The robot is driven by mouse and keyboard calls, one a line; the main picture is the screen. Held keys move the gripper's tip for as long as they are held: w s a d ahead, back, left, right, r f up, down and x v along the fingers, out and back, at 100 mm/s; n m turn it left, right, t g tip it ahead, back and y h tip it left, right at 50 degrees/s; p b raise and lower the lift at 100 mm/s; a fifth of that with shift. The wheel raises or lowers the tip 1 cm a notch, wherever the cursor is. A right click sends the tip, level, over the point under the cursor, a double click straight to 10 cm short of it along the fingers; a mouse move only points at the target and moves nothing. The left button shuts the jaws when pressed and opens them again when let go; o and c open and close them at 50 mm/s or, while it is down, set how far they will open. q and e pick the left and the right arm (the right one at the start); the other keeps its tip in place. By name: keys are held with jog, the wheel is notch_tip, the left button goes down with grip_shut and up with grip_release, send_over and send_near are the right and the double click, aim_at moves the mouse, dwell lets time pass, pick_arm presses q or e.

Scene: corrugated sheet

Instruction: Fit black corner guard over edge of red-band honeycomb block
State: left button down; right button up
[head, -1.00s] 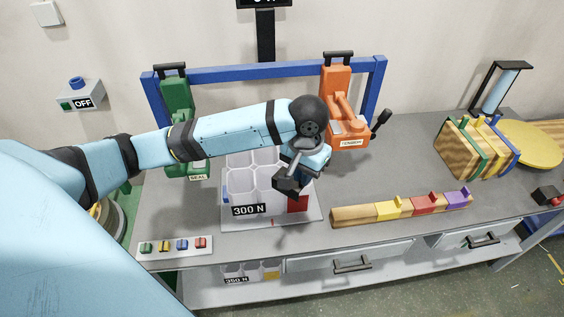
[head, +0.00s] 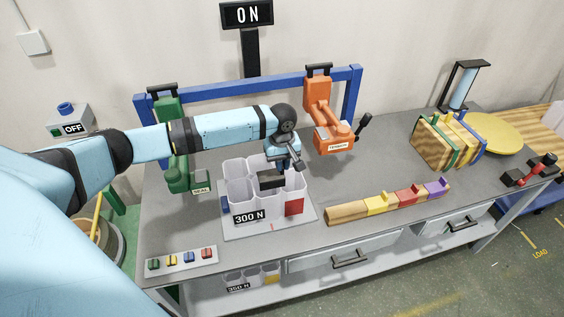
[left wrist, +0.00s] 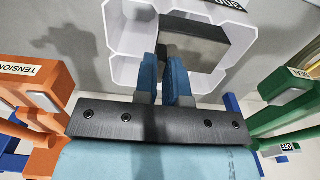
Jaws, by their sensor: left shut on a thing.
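The honeycomb block (head: 238,190) is pale, open-topped and marked 300 N, with a red band (head: 294,207) at its front right and a blue band at its left. It stands on a flat plate on the bench. My left gripper (head: 276,170) is shut on the black corner guard (head: 270,180) and holds it at the block's open cells. In the left wrist view my blue fingers (left wrist: 166,75) and the dark guard (left wrist: 200,45) lie across a cell opening of the block (left wrist: 122,42). I cannot tell whether the guard touches a wall. My right gripper is out of view.
A green SEAL tool (head: 178,172) and an orange TENSION tool (head: 333,137) flank the block under a blue frame (head: 232,82). A wooden bar with coloured blocks (head: 347,212) lies to the right. Coloured buttons (head: 182,260) are at front left. Another block (head: 237,279) sits below.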

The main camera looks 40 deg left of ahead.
aim_at(282, 180)
pick_arm(q)
jog(key=shift+s+f, duration=0.1)
jog(key=shift+f+b, duration=0.55)
jog(key=shift+f, duration=3.2)
jog(key=shift+p, duration=0.6)
jog(key=c, duration=0.7)
grip_release()
